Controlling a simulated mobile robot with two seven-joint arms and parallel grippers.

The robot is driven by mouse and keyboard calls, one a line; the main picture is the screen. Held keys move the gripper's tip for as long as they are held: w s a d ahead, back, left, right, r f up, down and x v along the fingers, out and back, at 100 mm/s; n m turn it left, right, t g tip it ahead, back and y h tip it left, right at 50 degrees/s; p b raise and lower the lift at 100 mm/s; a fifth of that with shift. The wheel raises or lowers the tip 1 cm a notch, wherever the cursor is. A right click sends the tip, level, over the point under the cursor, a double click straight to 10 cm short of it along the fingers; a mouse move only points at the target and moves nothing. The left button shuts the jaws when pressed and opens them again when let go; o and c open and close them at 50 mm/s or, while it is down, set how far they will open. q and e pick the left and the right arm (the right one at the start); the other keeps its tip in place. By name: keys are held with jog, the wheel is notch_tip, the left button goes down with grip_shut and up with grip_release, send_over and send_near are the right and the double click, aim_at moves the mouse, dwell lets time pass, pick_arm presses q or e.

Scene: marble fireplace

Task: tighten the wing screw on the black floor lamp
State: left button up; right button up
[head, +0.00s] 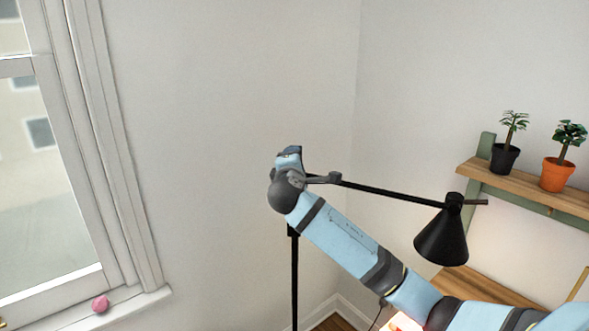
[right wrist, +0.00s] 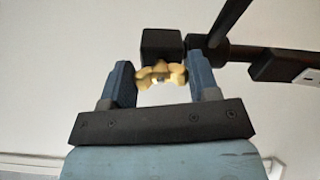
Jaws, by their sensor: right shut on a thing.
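The black floor lamp (head: 390,192) stands near the room corner, with an upright pole, a long slanting arm and a cone-shaped shade. In the right wrist view its black joint block (right wrist: 161,43) and rods show at the top. A yellow, brass-like wing screw (right wrist: 160,72) sits at the block. My right gripper (right wrist: 160,80) is shut on the wing screw, with one blue finger on each side of it. In the head view my right arm covers the upper pole, and the screw is hidden there. My left gripper is not in view.
A wooden shelf (head: 522,182) on the right bears a black pot (head: 505,158) and an orange pot (head: 557,174) with plants. A window (head: 45,170) is on the left, with a pink object (head: 100,304) on its sill. The space left of the lamp is clear.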

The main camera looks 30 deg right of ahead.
jog(key=shift+f+m+b, duration=0.2)
jog(key=shift+m+b, duration=0.4)
jog(key=shift+m, duration=0.7)
jog(key=o, duration=0.9)
jog(key=shift+r, duration=0.1)
jog(key=b+v, duration=0.2)
jog(key=v, duration=1.2)
